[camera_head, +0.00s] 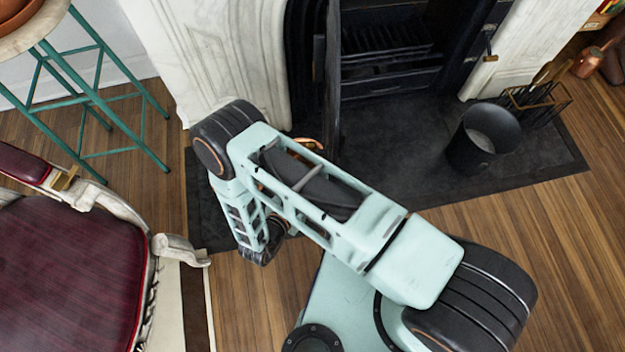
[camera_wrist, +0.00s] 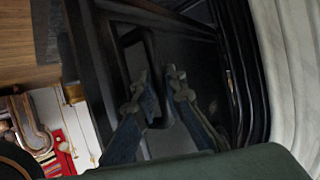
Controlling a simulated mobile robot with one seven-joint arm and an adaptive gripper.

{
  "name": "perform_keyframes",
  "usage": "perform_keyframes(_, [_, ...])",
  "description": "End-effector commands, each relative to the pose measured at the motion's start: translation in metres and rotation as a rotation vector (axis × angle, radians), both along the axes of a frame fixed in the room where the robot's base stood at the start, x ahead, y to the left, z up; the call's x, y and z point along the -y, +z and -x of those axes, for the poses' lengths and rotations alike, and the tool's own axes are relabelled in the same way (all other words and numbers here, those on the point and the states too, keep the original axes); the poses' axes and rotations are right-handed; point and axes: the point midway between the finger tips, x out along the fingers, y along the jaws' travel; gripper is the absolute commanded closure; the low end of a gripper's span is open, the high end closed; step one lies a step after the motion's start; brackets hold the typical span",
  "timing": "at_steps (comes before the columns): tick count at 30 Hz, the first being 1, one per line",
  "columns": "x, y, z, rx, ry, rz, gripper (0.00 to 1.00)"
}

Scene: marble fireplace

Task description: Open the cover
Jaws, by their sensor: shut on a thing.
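The fireplace cover (camera_head: 333,65) is a dark panel standing nearly edge-on at the left of the firebox, with the grate (camera_head: 385,45) exposed to its right. In the wrist view the cover (camera_wrist: 190,52) fills the middle, with a black loop handle (camera_wrist: 131,37) on its face. My gripper (camera_wrist: 158,84) has its two fingers at the handle and is shut on it. Part of the handle is hidden by the fingers. In the head view my arm hides the gripper and the handle.
A black bucket (camera_head: 484,138) and a wire rack (camera_head: 535,102) stand at the right on the dark hearth (camera_head: 410,165). A red chair (camera_head: 70,270) and teal stool (camera_head: 100,100) stand at the left. The hearth's middle is clear.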

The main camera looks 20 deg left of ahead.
Motion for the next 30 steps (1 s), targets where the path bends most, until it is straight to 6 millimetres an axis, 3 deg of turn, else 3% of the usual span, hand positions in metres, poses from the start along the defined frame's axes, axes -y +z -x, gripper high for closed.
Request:
perform_keyframes(1, [-0.0038, 0.0048, -0.0083, 0.02, 0.004, -0.007, 1.0])
perform_keyframes(14, [-0.0035, 0.0047, -0.0082, 0.02, 0.005, -0.006, 1.0])
perform_keyframes(15, [-0.0034, 0.0047, -0.0081, 0.019, 0.004, -0.005, 0.86])
perform_keyframes(19, [-0.0019, 0.0034, -0.0063, 0.015, 0.003, -0.003, 0.72])
perform_keyframes(30, [-0.0002, 0.0022, -0.0033, 0.008, 0.001, 0.0, 0.71])
